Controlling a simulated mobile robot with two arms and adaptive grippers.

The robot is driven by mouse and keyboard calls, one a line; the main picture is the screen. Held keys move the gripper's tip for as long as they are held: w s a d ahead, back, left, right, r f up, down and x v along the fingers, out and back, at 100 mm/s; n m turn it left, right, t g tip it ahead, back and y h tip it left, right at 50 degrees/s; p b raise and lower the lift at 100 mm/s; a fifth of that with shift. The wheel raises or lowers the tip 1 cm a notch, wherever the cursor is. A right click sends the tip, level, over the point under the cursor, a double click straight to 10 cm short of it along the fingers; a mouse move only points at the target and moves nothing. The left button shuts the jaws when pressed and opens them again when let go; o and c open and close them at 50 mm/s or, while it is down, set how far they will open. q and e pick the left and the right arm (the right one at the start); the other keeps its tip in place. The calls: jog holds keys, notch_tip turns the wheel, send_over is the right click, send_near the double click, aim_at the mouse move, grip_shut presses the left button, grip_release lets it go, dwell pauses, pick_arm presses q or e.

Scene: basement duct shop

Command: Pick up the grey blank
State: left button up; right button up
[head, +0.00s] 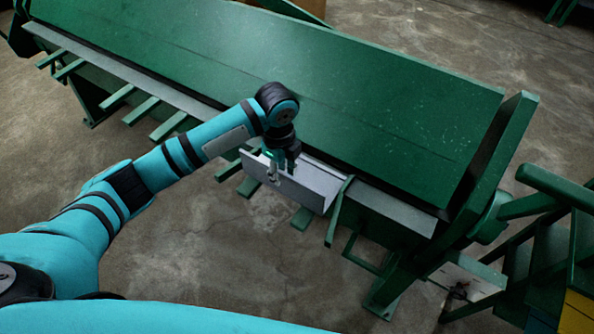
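The grey blank (311,194) is a thin, light grey sheet at the front edge of the green machine, near the middle of the head view. Its broad face is turned toward me. My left gripper (279,171) points down at the left part of its upper edge. One finger overlaps the blank's front face. The gripper and the angle hide the other finger's contact, so I cannot tell whether it is clamped. My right gripper is out of view.
The long green machine (330,90) spans the view, with a grey front ledge (393,212). Green bars (143,109) stick out along its front. A green frame and a post (500,140) stand at right. Concrete floor (200,255) is clear in front.

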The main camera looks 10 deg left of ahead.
aim_at(281, 192)
pick_arm(q)
jog(key=shift+f+p, duration=0.3)
jog(key=shift+f, duration=0.3)
jog(key=f, duration=0.3)
jog(key=f+p, duration=0.1)
jog(key=shift+w+a+f, duration=0.2)
jog(key=shift+a, duration=0.1)
jog(key=shift+c, duration=0.3)
grip_shut()
